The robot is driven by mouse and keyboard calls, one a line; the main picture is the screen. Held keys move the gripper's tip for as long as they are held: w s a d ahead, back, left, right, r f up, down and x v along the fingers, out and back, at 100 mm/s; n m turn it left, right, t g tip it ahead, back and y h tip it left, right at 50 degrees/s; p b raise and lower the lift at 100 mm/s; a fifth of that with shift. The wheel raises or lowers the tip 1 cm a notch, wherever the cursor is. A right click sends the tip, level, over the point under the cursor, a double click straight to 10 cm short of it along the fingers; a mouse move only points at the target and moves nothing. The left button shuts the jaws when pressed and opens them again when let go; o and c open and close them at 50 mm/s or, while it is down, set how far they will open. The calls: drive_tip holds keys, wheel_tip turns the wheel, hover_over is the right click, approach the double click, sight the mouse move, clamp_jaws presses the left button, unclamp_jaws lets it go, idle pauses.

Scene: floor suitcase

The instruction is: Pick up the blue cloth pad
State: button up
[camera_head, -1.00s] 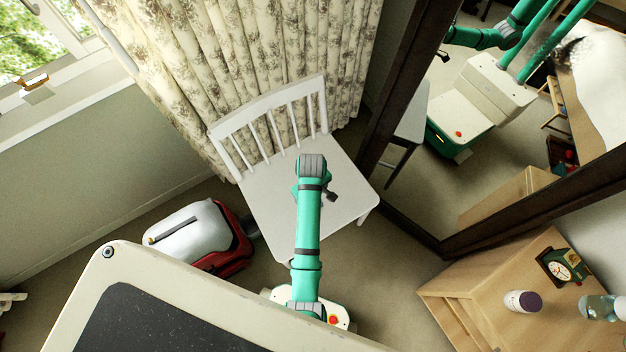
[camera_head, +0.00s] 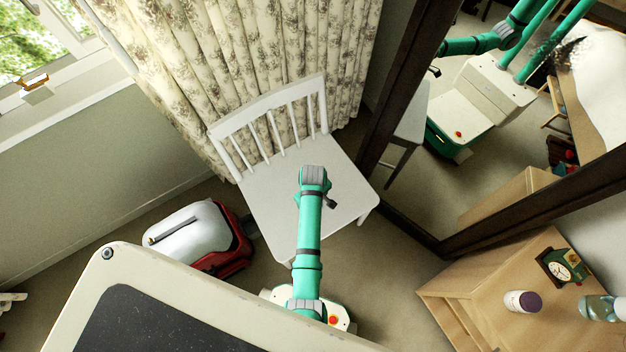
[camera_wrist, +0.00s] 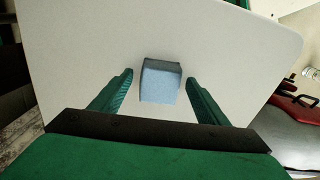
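The blue cloth pad (camera_wrist: 160,82) is a small light-blue block shape lying on the white chair seat (camera_wrist: 230,45). It shows in the wrist view, between the fingers and near the level of their tips. My gripper (camera_wrist: 160,77) is open, with one green finger on each side of the pad and a gap on both sides. I cannot tell how high the fingertips are above the seat. In the head view the white chair (camera_head: 268,195) stands under my arm. The pad does not show there; my arm appears to cover it.
A slatted chair back (camera_head: 268,120) rises beside the curtain (camera_head: 270,50). A dark-framed mirror (camera_head: 400,95) stands at the right. A white and red suitcase (camera_head: 195,235) lies on the floor at left. A wooden cabinet (camera_head: 490,290) holds a clock (camera_head: 562,268) and bottles.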

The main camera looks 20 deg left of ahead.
drive_tip(key=c, duration=1)
drive_tip(key=shift+o, duration=0.2)
drive_tip(key=shift+r, duration=0.1)
drive_tip(key=shift+r, duration=0.5)
drive_tip(key=s+a+r, duration=0.2)
drive_tip(key=s+r, duration=0.4)
drive_tip(key=s+a+r, duration=0.2)
drive_tip(key=s+r, duration=0.4)
drive_tip(key=s, duration=0.1)
drive_tip(key=shift+a, duration=0.3)
drive_tip(key=shift+s, duration=0.1)
